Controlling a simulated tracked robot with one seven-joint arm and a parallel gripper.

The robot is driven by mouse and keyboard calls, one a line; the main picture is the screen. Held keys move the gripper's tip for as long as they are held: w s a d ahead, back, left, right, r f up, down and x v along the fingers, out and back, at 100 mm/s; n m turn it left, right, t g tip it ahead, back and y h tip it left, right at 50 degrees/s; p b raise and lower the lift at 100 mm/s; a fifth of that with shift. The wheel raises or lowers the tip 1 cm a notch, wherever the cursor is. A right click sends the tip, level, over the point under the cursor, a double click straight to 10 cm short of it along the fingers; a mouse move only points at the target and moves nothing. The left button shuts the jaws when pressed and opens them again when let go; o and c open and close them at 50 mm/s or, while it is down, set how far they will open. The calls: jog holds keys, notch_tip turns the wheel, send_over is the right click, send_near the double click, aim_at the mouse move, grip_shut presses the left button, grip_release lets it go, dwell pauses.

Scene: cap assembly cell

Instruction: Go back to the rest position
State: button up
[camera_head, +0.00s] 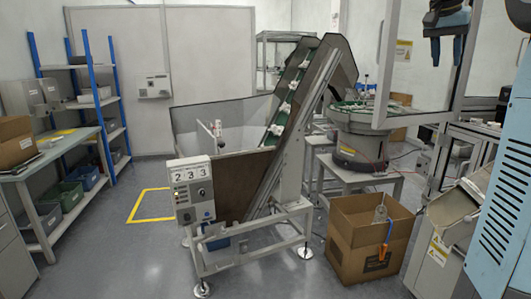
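What appears to be my gripper (446,50) is high at the upper right, pointing down. Its two dark fingers are spread apart, with nothing visible between them. It hangs in the air in front of the enclosure frame, apart from the feeder and the boxes below. The blue arm parts at the right edge are partly cut off by the picture.
An inclined feeder conveyor (290,100) with a control box (191,190) stands in the middle. A bowl feeder (360,135) is behind. An open cardboard box (366,250) sits on the floor, with a metal chute (455,215) to its right. A workbench (60,150) stands left; floor between is clear.

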jog(key=s+a+f+n+t+y, duration=0.1)
jog(key=s+a+f+n, duration=0.3)
jog(key=s+a+f, duration=0.7)
jog(key=s+a+f+n+t+y, duration=0.1)
jog(key=s+a+f+n+y, duration=0.2)
jog(key=s+a+f, duration=0.7)
jog(key=s+f+n, duration=0.2)
jog(key=s+f, duration=0.2)
jog(key=f, duration=0.1)
jog(key=shift+s+a+f+t, duration=0.3)
jog(key=shift+a+f+t, duration=0.1)
